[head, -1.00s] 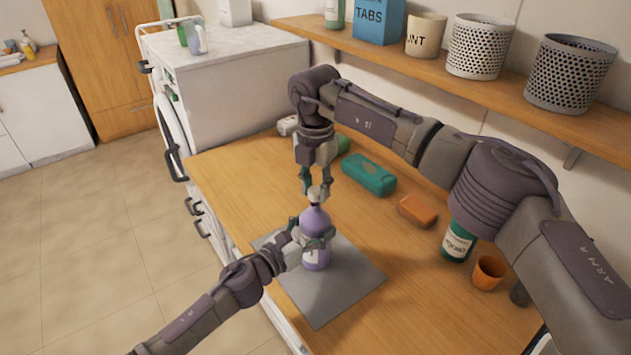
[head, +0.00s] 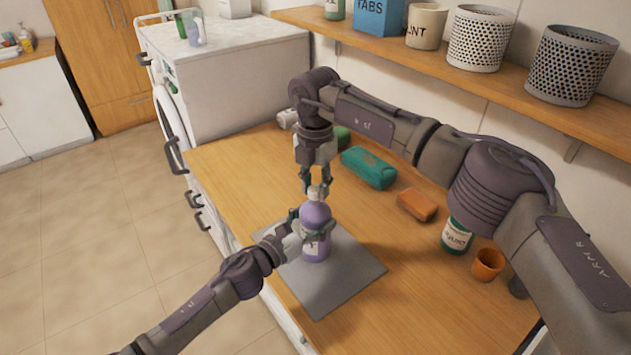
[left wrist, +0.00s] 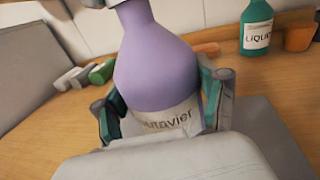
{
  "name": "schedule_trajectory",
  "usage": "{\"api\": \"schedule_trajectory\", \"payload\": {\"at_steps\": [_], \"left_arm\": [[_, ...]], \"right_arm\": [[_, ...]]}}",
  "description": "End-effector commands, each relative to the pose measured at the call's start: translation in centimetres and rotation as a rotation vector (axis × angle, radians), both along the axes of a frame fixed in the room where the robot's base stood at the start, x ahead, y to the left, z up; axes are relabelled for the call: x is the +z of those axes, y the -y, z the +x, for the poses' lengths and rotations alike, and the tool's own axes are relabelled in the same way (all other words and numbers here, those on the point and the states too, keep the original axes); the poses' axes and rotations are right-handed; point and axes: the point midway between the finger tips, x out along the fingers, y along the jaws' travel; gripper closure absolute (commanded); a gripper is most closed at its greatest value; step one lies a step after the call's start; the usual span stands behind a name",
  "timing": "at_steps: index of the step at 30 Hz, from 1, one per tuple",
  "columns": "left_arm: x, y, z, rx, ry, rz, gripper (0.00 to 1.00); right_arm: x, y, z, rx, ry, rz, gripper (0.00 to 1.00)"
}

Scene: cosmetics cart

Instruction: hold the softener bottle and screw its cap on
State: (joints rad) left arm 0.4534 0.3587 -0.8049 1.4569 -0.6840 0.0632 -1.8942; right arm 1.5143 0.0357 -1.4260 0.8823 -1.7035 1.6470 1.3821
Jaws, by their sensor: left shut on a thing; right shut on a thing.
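The softener bottle (head: 316,246) is purple with a pale label and stands upright on a grey mat (head: 352,283). In the left wrist view its purple shoulder and label (left wrist: 165,65) fill the middle. My left gripper (head: 304,236) is shut around the bottle's body from the left. My right gripper (head: 315,186) points down from above and is shut on the light cap (head: 314,193) at the top of the bottle. The cap is partly hidden by the fingers. I cannot tell how far it is threaded.
A teal pack (head: 369,168), an orange block (head: 417,205), a green bottle (head: 457,236) and an orange cup (head: 488,265) stand right of the mat. A shelf (head: 430,55) with baskets runs along the wall. The washing machine (head: 225,75) is at the back left.

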Motion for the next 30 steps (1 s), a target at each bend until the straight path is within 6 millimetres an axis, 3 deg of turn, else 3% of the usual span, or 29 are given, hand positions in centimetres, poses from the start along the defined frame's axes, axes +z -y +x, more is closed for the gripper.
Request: {"api": "schedule_trajectory", "payload": {"at_steps": [29, 30], "left_arm": [[-0.1, 0.0, 0.0, 0.0, -0.001, 0.001, 0.91], [0.0, 0.0, 0.0, 0.0, -0.001, 0.001, 1.0]], "right_arm": [[-1.2, 0.0, 0.0, -0.001, 0.0, 0.0, 0.83], [-1.2, 0.0, 0.0, -0.001, 0.0, 0.0, 0.83]]}}
